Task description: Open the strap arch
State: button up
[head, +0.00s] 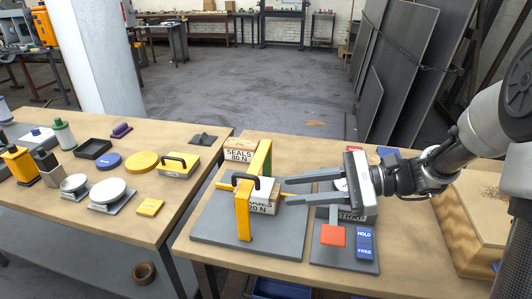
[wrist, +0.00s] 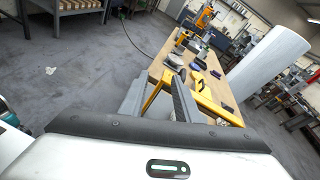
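The yellow arch (head: 244,212) stands on a grey plate (head: 215,232) near the left of the front table. It straddles a pale block marked 20 N (head: 262,207) with a black handle. A thin yellow bar (head: 224,187) sticks out to both sides at the arch. My gripper (head: 288,191) is open and empty, its two fingers pointing left. Their tips are just right of the arch and block and look apart from them, though depth is hard to judge. In the wrist view my fingers (wrist: 161,76) are spread, with the yellow arch (wrist: 207,98) beyond them.
Below my gripper lies a grey panel with a red square pad (head: 333,235) and a blue HOLD/FREE piece (head: 364,243). A SEALS block (head: 240,156) stands behind the arch. The left table (head: 130,225) carries discs, scales and spools. A wooden box (head: 470,230) stands at right.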

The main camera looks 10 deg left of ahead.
aim_at(240, 176)
jog(key=w+f+m+t+y+b, duration=0.1)
jog(key=w+f+m+t+y, duration=0.15)
jog(key=w, duration=0.25)
jog(key=shift+m+g, duration=0.25)
jog(key=shift+g, duration=0.1)
jog(key=a, duration=0.5)
jog(key=a+b, duration=0.1)
jog(key=a, duration=1.1)
jog(key=shift+f+b, duration=0.25)
jog(key=shift+b, duration=0.05)
jog(key=shift+c, duration=0.4)
jog(key=shift+d, duration=0.1)
grip_shut()
